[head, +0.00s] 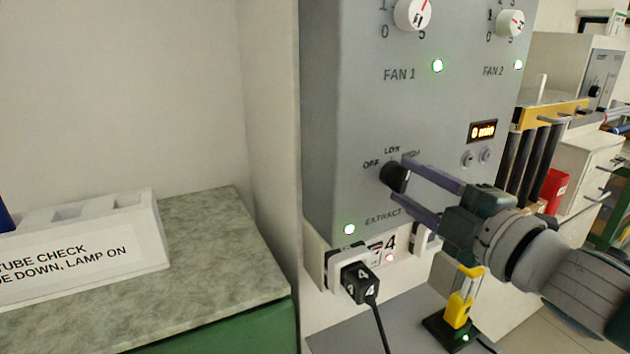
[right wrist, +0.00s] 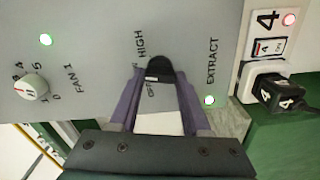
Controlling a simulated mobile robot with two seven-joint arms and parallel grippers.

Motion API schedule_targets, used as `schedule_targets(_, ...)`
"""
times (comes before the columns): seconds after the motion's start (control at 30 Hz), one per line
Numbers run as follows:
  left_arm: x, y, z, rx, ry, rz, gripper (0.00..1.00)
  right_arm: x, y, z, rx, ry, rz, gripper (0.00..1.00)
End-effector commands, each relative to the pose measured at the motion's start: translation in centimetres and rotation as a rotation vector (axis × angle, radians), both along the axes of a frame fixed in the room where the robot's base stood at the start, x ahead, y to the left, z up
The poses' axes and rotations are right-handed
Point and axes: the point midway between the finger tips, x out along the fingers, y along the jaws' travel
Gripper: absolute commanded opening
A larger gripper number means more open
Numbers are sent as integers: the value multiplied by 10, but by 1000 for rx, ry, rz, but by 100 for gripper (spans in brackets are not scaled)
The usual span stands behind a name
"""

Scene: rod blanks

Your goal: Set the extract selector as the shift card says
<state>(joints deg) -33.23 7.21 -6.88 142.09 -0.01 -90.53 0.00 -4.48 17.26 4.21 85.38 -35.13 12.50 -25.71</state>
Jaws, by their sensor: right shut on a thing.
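The extract selector is a black knob (head: 392,178) low on the grey control panel (head: 350,120), with OFF, LOW and HIGH printed around it and EXTRACT below. My right gripper (head: 408,186) comes in from the right, with its purple fingers shut on the knob. In the right wrist view the knob (right wrist: 160,67) sits between the fingertips of the gripper (right wrist: 160,80). A green lamp (head: 349,229) beside EXTRACT is lit. No shift card is readable here. My left gripper is out of view.
Fan 1 knob (head: 412,13) and fan 2 knob (head: 510,23) are above, with lit green lamps. A black plug (head: 358,283) sits below. A white tube-check holder (head: 150,235) stands on the left counter (head: 225,250).

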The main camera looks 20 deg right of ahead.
Motion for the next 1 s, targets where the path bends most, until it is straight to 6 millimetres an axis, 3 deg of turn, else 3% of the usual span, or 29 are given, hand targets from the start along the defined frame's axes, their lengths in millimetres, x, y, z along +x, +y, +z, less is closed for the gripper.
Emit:
schedule_targets(0.4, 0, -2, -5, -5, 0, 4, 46, 0, 0, 0, -187, -15, -1, 0)
schedule_targets(0.97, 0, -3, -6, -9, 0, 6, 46, 0, 0, 0, -213, -17, -1, 0)
schedule_targets(1.0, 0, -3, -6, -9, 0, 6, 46, 0, 0, 0, -212, -16, -1, 52)
